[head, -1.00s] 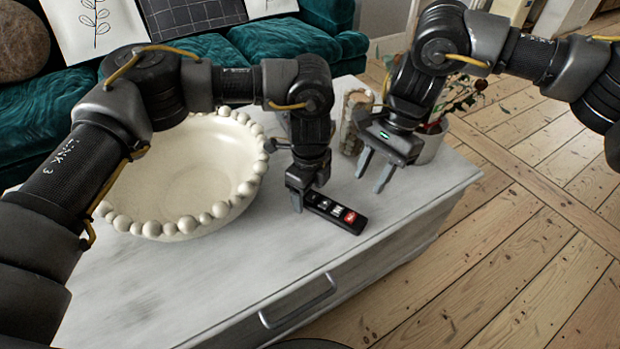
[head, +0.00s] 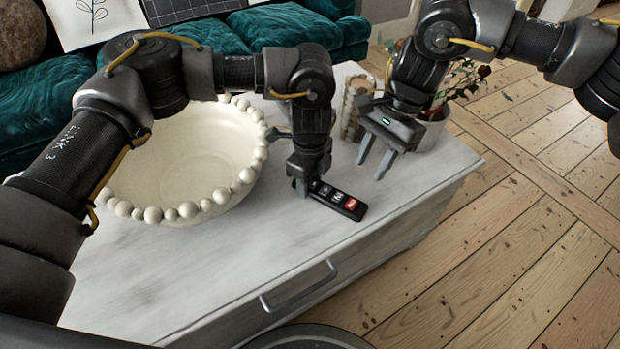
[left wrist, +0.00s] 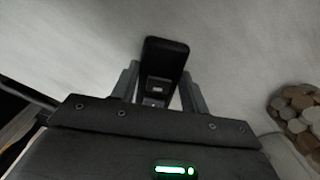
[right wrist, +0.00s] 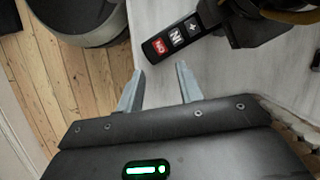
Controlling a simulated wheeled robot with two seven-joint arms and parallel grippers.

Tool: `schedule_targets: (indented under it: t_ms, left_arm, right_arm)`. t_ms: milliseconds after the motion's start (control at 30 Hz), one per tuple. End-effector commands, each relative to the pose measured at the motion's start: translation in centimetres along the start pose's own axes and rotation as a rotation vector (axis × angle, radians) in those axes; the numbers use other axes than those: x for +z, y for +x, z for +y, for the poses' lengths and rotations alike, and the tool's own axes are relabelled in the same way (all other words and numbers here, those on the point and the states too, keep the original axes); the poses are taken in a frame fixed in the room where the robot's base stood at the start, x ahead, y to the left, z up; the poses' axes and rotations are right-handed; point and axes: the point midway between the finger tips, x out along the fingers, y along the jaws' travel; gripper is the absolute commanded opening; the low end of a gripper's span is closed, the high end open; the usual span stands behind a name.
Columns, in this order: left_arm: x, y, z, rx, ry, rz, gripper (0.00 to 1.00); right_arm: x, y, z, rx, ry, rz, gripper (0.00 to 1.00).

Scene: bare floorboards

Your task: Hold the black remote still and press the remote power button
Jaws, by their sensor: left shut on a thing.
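The black remote (head: 340,199) lies on the pale wooden table, with a red button (head: 350,204) at its end away from my left gripper and several white-marked buttons beside it. My left gripper (head: 303,186) is shut on the other end of the remote. In the left wrist view the remote (left wrist: 165,58) runs between its fingers. My right gripper (head: 373,166) is open and empty, above and to the right of the remote. In the right wrist view the remote's red-button end (right wrist: 160,46) lies beyond its fingertips (right wrist: 160,78); the other end is hidden by my left gripper.
A cream bowl with a beaded rim (head: 152,214) stands on the table (head: 200,270) left of my left gripper. A wooden holder (head: 355,100) and a potted plant (head: 432,130) are at the back. The table front by its drawer handle (head: 298,290) is clear.

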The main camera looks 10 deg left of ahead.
Motion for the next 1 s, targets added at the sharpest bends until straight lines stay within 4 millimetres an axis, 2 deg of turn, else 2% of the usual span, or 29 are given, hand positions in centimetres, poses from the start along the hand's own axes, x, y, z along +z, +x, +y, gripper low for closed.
schedule_targets:
  t_ms: [300, 600, 1000]
  left_arm:
    - [0.00, -0.03, -0.01, 0.000, 0.000, 0.000, 0.19]
    - [0.00, -0.03, -0.01, 0.000, 0.000, 0.000, 0.19]
    - [0.00, -0.03, -0.01, 0.000, 0.000, 0.000, 0.19]
  right_arm:
    - [0.00, -0.01, 0.00, 0.000, 0.000, 0.000, 0.36]
    - [0.00, -0.01, 0.00, 0.000, 0.000, 0.000, 0.00]
    - [0.00, -0.01, 0.00, 0.000, 0.000, 0.000, 0.00]
